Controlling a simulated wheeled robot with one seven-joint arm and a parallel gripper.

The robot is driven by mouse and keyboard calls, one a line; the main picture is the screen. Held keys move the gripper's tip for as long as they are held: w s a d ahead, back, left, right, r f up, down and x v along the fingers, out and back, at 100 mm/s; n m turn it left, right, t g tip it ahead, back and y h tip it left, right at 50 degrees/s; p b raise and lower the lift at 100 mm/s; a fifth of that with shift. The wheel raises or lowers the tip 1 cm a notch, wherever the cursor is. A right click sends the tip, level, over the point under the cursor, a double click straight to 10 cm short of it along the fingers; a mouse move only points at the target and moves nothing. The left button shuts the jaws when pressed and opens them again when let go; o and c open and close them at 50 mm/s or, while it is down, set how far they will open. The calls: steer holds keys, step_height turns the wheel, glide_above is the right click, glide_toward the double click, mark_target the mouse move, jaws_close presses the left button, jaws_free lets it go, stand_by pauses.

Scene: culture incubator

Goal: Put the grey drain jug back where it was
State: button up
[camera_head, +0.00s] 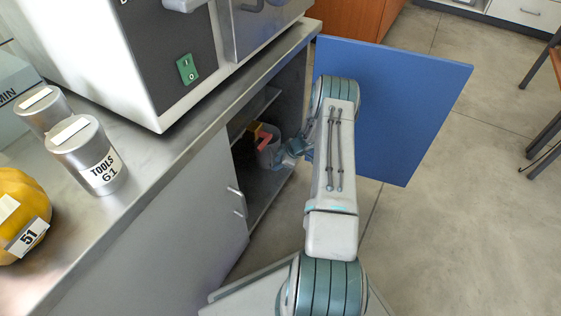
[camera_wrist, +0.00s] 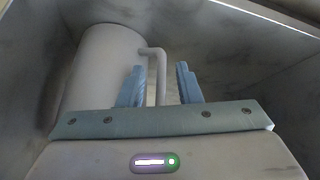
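The grey drain jug (camera_wrist: 100,65) stands upright inside the cabinet in the wrist view, to the left of my gripper (camera_wrist: 160,86). Its handle (camera_wrist: 160,68) faces right and lies between my two blue fingers, closer to the left finger. A gap shows between the handle and the right finger, so my gripper is open around the handle. In the head view the jug (camera_head: 268,155) shows small on the cabinet's inside, with my gripper (camera_head: 287,149) at its right side. The jug's base is hidden behind my gripper in the wrist view.
The blue cabinet door (camera_head: 410,110) stands open to the right of my arm. Small red and yellow items (camera_head: 262,136) sit beside the jug. A shelf (camera_head: 262,100) is above. The counter (camera_head: 160,160) carries tins and an incubator.

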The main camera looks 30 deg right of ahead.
steer(key=p+v, duration=0.5)
steer(key=v, duration=0.7)
steer(key=shift+r, duration=0.15)
